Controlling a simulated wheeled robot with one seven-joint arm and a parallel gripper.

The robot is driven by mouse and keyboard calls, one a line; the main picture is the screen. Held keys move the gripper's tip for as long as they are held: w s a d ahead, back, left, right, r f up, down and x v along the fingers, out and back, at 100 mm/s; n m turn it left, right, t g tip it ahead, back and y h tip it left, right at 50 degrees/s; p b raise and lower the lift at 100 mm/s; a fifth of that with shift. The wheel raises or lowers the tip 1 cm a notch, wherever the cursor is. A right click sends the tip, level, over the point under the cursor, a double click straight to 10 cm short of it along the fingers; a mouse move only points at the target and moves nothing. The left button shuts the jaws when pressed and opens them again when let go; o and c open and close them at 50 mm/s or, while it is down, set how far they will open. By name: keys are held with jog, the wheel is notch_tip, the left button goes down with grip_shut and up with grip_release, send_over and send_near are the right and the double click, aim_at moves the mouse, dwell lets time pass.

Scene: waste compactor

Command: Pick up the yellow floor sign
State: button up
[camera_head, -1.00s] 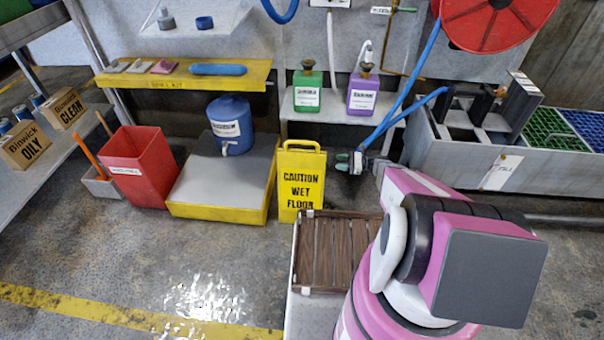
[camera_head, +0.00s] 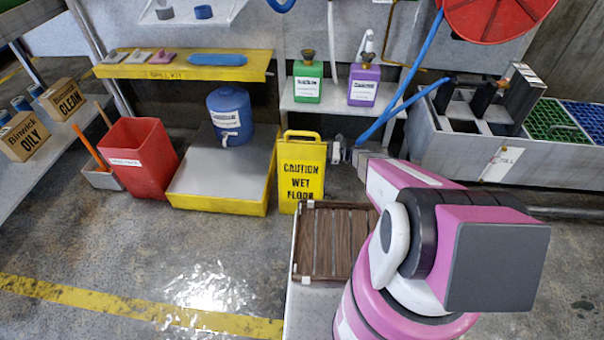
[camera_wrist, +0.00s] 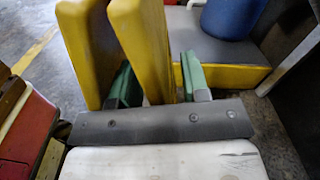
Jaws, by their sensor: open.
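The yellow floor sign (camera_head: 302,172) stands upright on the floor in the head view, with a top handle and black "CAUTION WET FLOOR" lettering. My gripper (camera_head: 343,151) is at its right edge, near its upper part. In the wrist view the sign shows as two yellow panels (camera_wrist: 143,45) with a gap between them. My gripper (camera_wrist: 157,84) is open there, with green fingers. One finger is in the gap between the panels and the other is beyond the right panel, so that panel lies between them. Whether the fingers touch it, I cannot tell.
A yellow-edged grey platform (camera_head: 222,172) with a blue container (camera_head: 230,115) stands just left of the sign. A red bin (camera_head: 143,160) is farther left. A slatted wooden top (camera_head: 335,240) is in front of the sign. A shelf (camera_head: 340,107) with green and purple bottles is behind.

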jog(key=shift+a, duration=0.35)
grip_shut()
jog(key=shift+r, duration=0.1)
dwell(1.1)
